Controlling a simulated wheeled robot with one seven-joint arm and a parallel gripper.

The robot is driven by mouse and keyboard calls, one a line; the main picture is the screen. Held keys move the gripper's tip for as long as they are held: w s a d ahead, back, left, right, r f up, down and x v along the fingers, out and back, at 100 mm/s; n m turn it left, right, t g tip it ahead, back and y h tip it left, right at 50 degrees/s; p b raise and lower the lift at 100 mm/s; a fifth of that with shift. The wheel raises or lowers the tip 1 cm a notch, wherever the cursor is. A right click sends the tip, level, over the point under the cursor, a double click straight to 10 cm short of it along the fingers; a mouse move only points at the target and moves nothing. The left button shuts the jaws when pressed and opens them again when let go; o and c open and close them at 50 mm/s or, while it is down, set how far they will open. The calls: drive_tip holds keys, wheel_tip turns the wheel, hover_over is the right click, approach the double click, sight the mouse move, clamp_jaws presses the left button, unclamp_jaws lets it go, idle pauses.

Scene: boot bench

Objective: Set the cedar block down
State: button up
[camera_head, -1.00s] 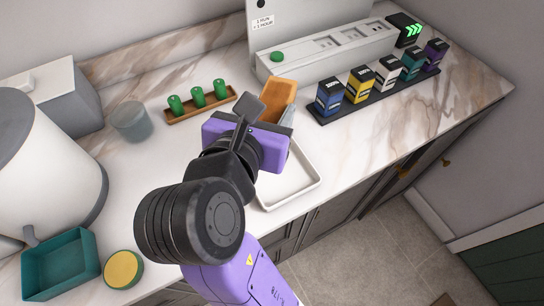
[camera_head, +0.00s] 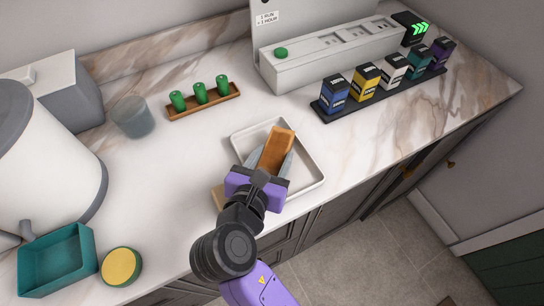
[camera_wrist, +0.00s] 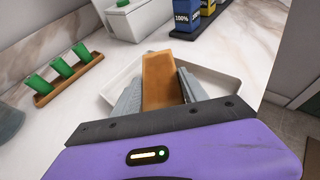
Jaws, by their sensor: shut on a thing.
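The cedar block (camera_head: 277,150) is an orange-brown wooden piece. My gripper (camera_head: 272,163) is shut on it, with a grey finger on each side. The block is over the white tray (camera_head: 323,178), towards its middle and back. In the wrist view the block (camera_wrist: 161,80) stands out between the two grey fingers, with the tray (camera_wrist: 232,88) behind and around it. I cannot tell whether the block touches the tray floor. The fingers hide its near end.
A wooden rack with several green-capped vials (camera_head: 203,101) stands at the back left. A row of coloured boxes (camera_head: 365,84) stands at the right. A teal bin (camera_head: 58,262) and a yellow-topped round tin (camera_head: 121,266) are at the front left. A tan piece (camera_head: 220,196) lies left of my gripper.

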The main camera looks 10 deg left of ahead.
drive_tip(key=shift+f, duration=0.1)
drive_tip(key=o, duration=1.6)
drive_tip(key=shift+f, duration=0.1)
drive_tip(key=shift+c, duration=0.2)
drive_tip(key=v, duration=1.2)
drive_tip(key=shift+r, duration=0.25)
